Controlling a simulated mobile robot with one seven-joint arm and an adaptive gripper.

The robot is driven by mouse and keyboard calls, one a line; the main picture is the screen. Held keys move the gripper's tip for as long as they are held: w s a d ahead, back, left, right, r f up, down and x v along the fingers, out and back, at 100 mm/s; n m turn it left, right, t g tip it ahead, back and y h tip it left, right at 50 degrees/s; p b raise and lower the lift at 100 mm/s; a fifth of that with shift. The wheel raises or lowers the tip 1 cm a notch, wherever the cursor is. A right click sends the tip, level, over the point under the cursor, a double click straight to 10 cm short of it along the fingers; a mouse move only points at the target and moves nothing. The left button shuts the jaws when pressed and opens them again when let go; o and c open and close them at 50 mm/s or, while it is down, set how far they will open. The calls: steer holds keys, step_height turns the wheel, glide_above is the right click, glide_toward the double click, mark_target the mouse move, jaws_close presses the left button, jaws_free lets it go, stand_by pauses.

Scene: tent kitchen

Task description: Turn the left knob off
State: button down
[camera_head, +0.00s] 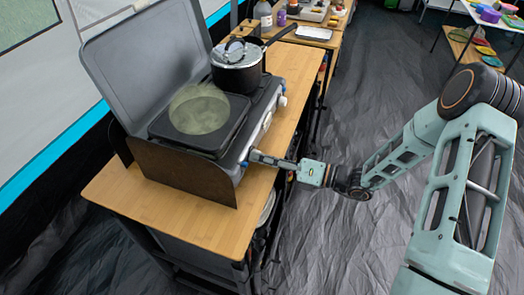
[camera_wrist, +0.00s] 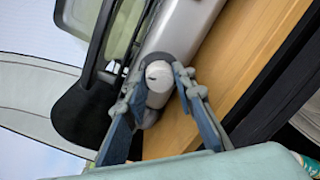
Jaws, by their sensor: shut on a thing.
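A grey camping stove (camera_head: 262,105) with its lid raised stands on the wooden counter. Its left knob (camera_wrist: 158,76) is a pale round knob on the front panel and shows between the fingers in the wrist view. My gripper (camera_head: 252,157) reaches the stove's front from the right, and its fingers hide the left knob in the head view. In the wrist view my gripper (camera_wrist: 150,88) has one finger on each side of the knob and is shut on it. The right knob (camera_head: 282,101) is white and sits farther back along the front panel.
A dark square pan (camera_head: 168,128) with a pale greenish haze above it sits on the near burner. A lidded pot (camera_head: 237,78) stands on the far burner. The wooden counter (camera_head: 215,225) is bare in front. Open floor lies to the right.

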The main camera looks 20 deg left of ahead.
steer(key=shift+m+p, duration=0.5)
steer(key=shift+m, duration=0.2)
steer(key=c, duration=1.6)
jaws_free()
steer(key=shift+f, duration=0.1)
